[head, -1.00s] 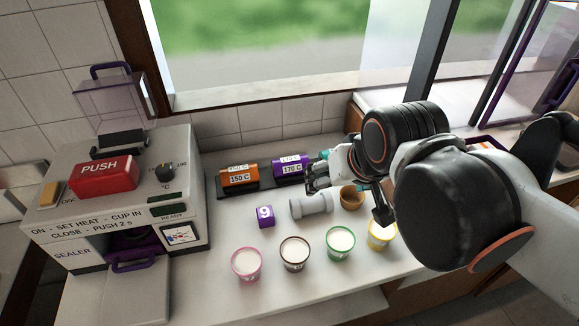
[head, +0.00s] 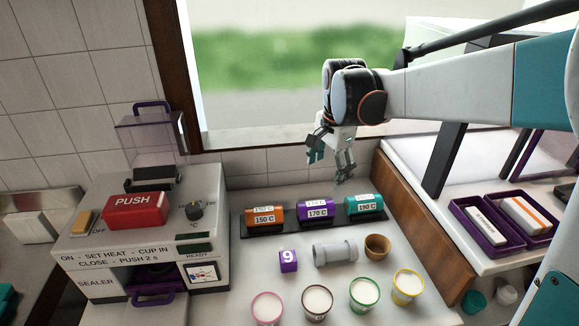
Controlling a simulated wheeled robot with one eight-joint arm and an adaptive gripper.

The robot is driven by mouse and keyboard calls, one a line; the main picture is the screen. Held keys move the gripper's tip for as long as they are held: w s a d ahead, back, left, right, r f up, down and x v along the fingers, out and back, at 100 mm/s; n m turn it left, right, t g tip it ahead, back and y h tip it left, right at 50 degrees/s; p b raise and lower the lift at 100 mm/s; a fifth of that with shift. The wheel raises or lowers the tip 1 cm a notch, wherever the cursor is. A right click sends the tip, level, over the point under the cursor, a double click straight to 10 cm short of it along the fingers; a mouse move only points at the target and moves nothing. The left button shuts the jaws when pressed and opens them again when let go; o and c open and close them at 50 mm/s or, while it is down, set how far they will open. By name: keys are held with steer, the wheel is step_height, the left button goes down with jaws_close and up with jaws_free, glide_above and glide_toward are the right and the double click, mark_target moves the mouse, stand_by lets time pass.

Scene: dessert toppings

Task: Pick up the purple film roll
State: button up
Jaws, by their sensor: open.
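The purple film roll (head: 318,209), labelled 170 C, lies in the middle of a dark rack (head: 289,228). An orange roll (head: 263,218) labelled 150 C lies to its left, and a teal roll (head: 364,206) labelled 190 C to its right. My gripper (head: 333,166) is open and empty. In the picture it is above and slightly right of the purple roll, apart from it, with its fingers pointing down. How far it is from the roll in depth is hard to tell. The purple roll is in full view.
A grey cylinder (head: 335,253), a purple 9 block (head: 288,261), a brown cup (head: 376,247) and several filled cups (head: 317,303) stand in front of the rack. The sealer (head: 139,246) is at left. Purple trays (head: 482,222) are on the right counter. A window frame (head: 173,75) rises behind.

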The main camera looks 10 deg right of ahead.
mark_target(316, 203)
steer(key=w+f+m+g, duration=0.2)
steer(key=w+f+m, duration=0.3)
steer(key=w+f, duration=0.3)
steer(key=f, duration=0.2)
steer(key=f+b, duration=0.1)
steer(key=f, duration=0.2)
steer(key=f+b, duration=0.1)
steer(key=f, duration=0.1)
steer(key=shift+w+a+f, duration=0.25)
steer(key=shift+w+f, duration=0.05)
steer(key=shift+f, duration=0.05)
steer(key=shift+s+d+f+b, duration=0.15)
steer(key=shift+f+b, duration=0.45)
steer(key=shift+f, duration=0.75)
steer(key=shift+s+a+f+b, duration=0.15)
steer(key=shift+f+b, duration=0.45)
steer(key=shift+f, duration=0.75)
steer(key=shift+d, duration=0.1)
steer(key=shift+s+r, duration=0.1)
steer(key=shift+c, duration=0.6)
steer(key=c, duration=1.2)
